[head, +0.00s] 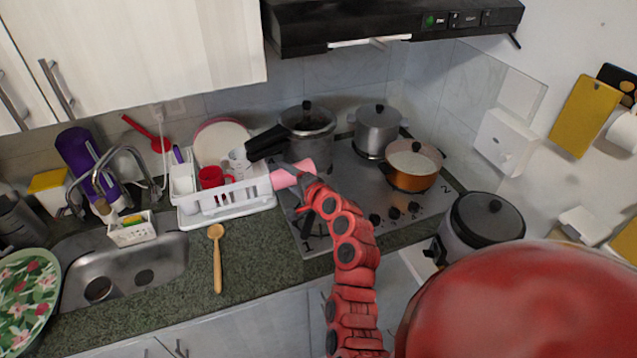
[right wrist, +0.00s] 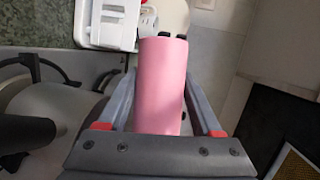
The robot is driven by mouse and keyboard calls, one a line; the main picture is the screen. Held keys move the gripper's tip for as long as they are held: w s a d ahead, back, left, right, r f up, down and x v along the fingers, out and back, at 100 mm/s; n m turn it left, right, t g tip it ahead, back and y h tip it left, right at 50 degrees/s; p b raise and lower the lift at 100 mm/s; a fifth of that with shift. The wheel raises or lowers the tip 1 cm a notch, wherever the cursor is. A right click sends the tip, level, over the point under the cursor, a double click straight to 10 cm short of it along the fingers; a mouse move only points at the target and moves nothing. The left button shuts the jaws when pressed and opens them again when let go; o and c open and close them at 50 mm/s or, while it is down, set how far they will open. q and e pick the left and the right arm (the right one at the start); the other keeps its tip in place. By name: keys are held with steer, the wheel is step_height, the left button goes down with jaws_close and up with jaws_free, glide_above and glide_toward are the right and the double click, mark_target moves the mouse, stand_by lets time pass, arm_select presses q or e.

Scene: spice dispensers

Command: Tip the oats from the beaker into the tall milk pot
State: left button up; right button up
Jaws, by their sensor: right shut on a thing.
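A pink beaker (head: 285,179) is held by my right gripper (head: 298,178), just right of the dish rack and in front of the pressure cooker. In the right wrist view the pink beaker (right wrist: 163,85) sits between the two fingers. Its opening is hidden, so I cannot see any oats. I cannot tell for sure which is the tall milk pot. My left gripper is not in view.
A black-handled pressure cooker (head: 308,128) stands close behind the beaker. A white dish rack (head: 230,200) with cups is on its left. A wooden spoon (head: 217,262) lies on the counter. A rice cooker (head: 484,222) stands at right. The range hood (head: 390,22) hangs above.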

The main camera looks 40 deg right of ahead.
mark_target(297, 166)
steer(key=shift+s+d+r+m+t+y+b, duration=0.1)
steer(key=shift+d+r+m+t+y+b, duration=0.15)
steer(key=shift+r+m, duration=0.55)
steer(key=shift+d+r+m+t+y+b, duration=0.15)
steer(key=shift+d+r+m+t+y, duration=0.25)
steer(key=shift+m, duration=0.6)
stand_by(1.2)
steer(key=shift+s+d+r+m+t, duration=0.1)
steer(key=shift+d+r+m+t, duration=0.25)
steer(key=shift+m, duration=0.25)
steer(key=shift+s+d+r+m+t, duration=0.1)
steer(key=shift+d+r+m, duration=0.15)
steer(key=shift+r+m, duration=0.3)
stand_by(1.3)
